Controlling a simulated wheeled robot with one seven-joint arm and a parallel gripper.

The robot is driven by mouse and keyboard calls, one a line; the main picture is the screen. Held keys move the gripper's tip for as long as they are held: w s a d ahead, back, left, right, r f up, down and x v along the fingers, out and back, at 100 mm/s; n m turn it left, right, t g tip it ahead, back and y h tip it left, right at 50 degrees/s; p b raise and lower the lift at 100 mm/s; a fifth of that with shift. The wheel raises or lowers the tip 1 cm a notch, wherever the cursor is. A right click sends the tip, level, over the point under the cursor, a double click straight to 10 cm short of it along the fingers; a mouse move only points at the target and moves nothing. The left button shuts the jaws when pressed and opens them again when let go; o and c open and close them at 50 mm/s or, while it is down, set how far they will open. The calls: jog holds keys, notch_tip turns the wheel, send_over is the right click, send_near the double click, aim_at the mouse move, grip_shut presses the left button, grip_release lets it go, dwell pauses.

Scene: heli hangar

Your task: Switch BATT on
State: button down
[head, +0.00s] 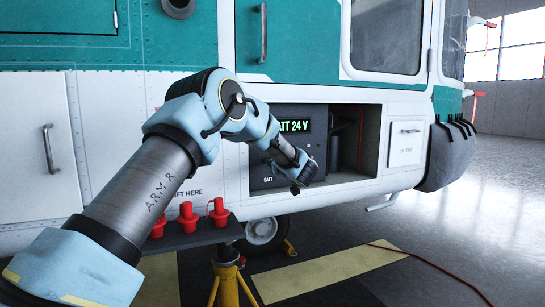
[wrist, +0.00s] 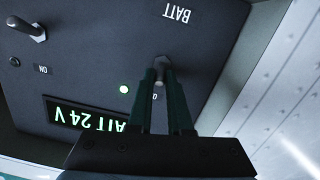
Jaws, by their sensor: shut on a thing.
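The BATT switch (wrist: 161,62) is a small metal toggle on a dark panel (wrist: 100,30), below its upside-down BATT label in the wrist view. My gripper (wrist: 164,78) is shut on the toggle, its two fingers on either side of the lever. The fingers partly hide the lettering beside the switch. In the head view my gripper (head: 303,178) is at the panel, and the switch itself is hidden.
A second toggle (wrist: 28,29) with a dark lamp (wrist: 14,62) sits on the same panel. The panel is inside an open bay of the white and teal helicopter (head: 310,60). A tray (head: 190,237) with red plugs (head: 188,217) stands below. A red cable (head: 430,265) lies on the floor.

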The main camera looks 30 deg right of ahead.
dwell(0.4)
jog(key=c, duration=0.8)
grip_release()
jog(key=shift+c, duration=0.2)
jog(key=s+a+r, duration=0.1)
jog(key=s, duration=0.9)
jog(key=shift+s+a+b, duration=0.3)
